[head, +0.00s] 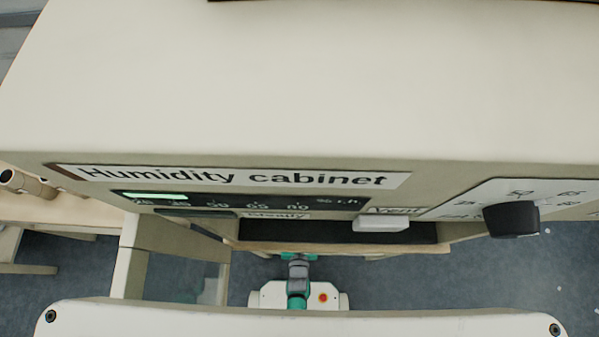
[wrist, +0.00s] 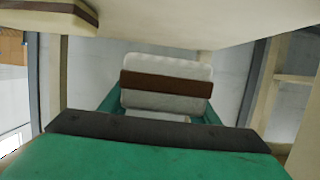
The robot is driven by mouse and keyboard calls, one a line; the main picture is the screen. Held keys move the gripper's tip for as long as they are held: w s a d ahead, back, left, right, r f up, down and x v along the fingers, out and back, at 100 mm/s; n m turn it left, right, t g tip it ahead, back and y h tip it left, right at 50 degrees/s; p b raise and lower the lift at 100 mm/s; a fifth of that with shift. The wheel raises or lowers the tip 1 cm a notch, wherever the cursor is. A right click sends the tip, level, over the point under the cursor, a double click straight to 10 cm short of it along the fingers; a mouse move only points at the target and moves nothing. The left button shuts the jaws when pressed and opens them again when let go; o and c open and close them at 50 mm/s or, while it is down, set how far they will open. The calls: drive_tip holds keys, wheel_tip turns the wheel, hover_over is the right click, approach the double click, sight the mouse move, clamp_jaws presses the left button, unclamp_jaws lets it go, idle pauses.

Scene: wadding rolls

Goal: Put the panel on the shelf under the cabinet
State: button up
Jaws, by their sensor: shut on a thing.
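The humidity cabinet (head: 300,90) fills most of the head view, a cream body with its name label on the front. My gripper (wrist: 160,112), with green and dark grey fingers, is shut on a white piece with a brown band across it, which looks like the panel (wrist: 165,66). Near the gripper, a pale flat surface (wrist: 220,25) spans the top of the wrist view; it looks like the underside of something overhead. In the head view the gripper and panel are hidden by the cabinet. I cannot clearly make out the shelf.
The cabinet front has a lit display (head: 155,195), a vent lever (head: 382,224) and a black dial (head: 511,219). A wooden bench (head: 60,208) stands at the left. Upright posts (wrist: 262,80) show at the right of the wrist view. Blue-grey floor (head: 450,275) shows below.

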drive_tip(key=w+f, duration=0.2)
drive_tip(key=f, duration=0.1)
drive_tip(key=w+f, duration=0.1)
drive_tip(key=shift+w+a+f, duration=0.25)
drive_tip(key=shift+w+a, duration=0.1)
drive_tip(key=shift+f, duration=1.5)
drive_tip(key=o, duration=1)
drive_tip(key=shift+f, duration=0.1)
drive_tip(key=v, duration=1.2)
